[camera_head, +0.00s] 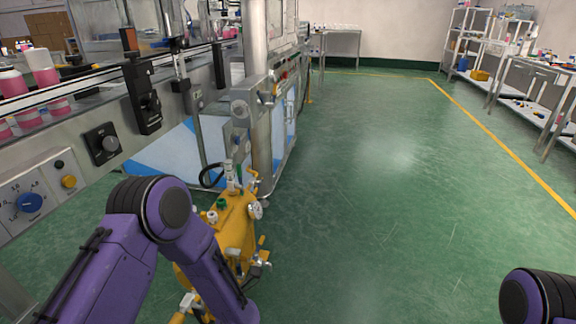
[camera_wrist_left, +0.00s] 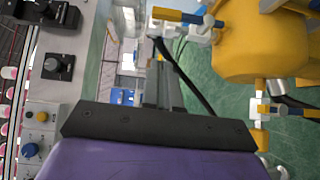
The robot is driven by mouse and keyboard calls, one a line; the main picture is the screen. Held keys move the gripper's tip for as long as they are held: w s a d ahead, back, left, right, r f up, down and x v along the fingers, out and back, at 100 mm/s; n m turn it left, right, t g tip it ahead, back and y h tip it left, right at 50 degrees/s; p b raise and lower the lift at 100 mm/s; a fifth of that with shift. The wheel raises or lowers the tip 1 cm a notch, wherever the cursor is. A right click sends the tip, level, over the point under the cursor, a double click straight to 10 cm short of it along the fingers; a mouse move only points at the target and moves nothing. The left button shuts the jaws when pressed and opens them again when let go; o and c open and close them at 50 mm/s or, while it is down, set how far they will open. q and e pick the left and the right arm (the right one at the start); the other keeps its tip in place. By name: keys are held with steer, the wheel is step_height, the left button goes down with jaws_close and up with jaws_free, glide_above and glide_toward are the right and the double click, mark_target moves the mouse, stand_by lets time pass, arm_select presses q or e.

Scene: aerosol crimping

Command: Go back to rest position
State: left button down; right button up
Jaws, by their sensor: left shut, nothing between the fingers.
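My left arm (camera_head: 120,255) comes in from the bottom left of the head view, bent at a purple and black joint. Its gripper is out of that frame. In the left wrist view my left gripper (camera_wrist_left: 162,72) shows beyond a dark plate, its narrow grey fingers together with nothing between them. A yellow tank (camera_head: 237,222) with valves and a gauge stands just beyond my left forearm, which covers part of it. The tank also shows close by at the upper right of the wrist view (camera_wrist_left: 262,50). Only a purple joint of my right arm (camera_head: 540,298) shows; its gripper is out of view.
A machine with a control panel (camera_head: 75,170) and a conveyor of pink bottles (camera_head: 40,65) runs along the left. A steel cabinet frame (camera_head: 262,120) stands beyond the tank. Shelves (camera_head: 480,40) and a bench (camera_head: 535,75) line the right. The green floor between is clear.

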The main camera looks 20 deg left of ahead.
arm_select(q)
steer(key=s+d+f+m+g+h, duration=0.1)
steer(key=s+d+f+m+h, duration=0.1)
steer(key=s+f+m+h, duration=0.35)
steer(key=s+d+f+m+g+h, duration=0.2)
steer(key=s+d+f+m+h, duration=0.15)
steer(key=f+m, duration=0.45)
steer(key=s+a+f+m+g, duration=0.1)
steer(key=s+f+m+g, duration=0.2)
steer(key=s, duration=0.6)
steer(key=s+a+f+m+g, duration=0.1)
steer(key=s+f+m+g, duration=0.2)
steer(key=s, duration=0.6)
step_height(320, 180, up, 19)
steer(key=s+p, duration=0.2)
steer(key=p, duration=1.6)
steer(key=shift+m+h, duration=0.3)
steer(key=shift+m, duration=0.05)
